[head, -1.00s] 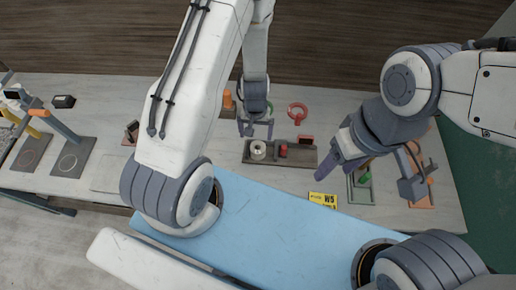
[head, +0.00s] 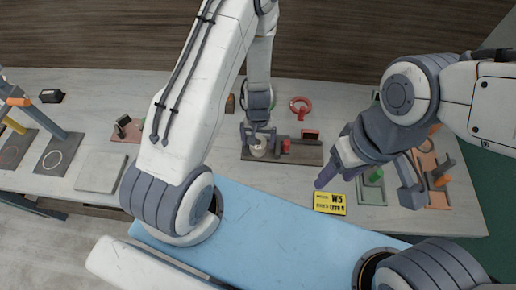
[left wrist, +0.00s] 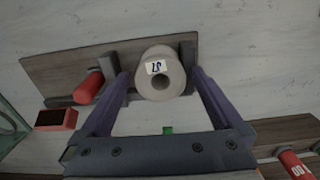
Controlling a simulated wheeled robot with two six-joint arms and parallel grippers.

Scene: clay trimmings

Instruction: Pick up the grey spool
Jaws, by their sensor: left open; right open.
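The grey spool (left wrist: 172,68) is a pale ring with a dark centre hole and a white label, on a dark board (left wrist: 60,72). In the left wrist view my left gripper (left wrist: 161,76) is open, with one purple finger on each side of the spool; I cannot tell if they touch it. In the head view my left gripper (head: 258,138) is over the spool (head: 257,151) and partly covers it. My right gripper (head: 368,187) is open and empty, to the right of the board.
A red ring (head: 300,106) lies behind. A yellow W5 sign (head: 329,203) is in front. Green (head: 371,189) and orange (head: 437,190) fixtures stand at the right.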

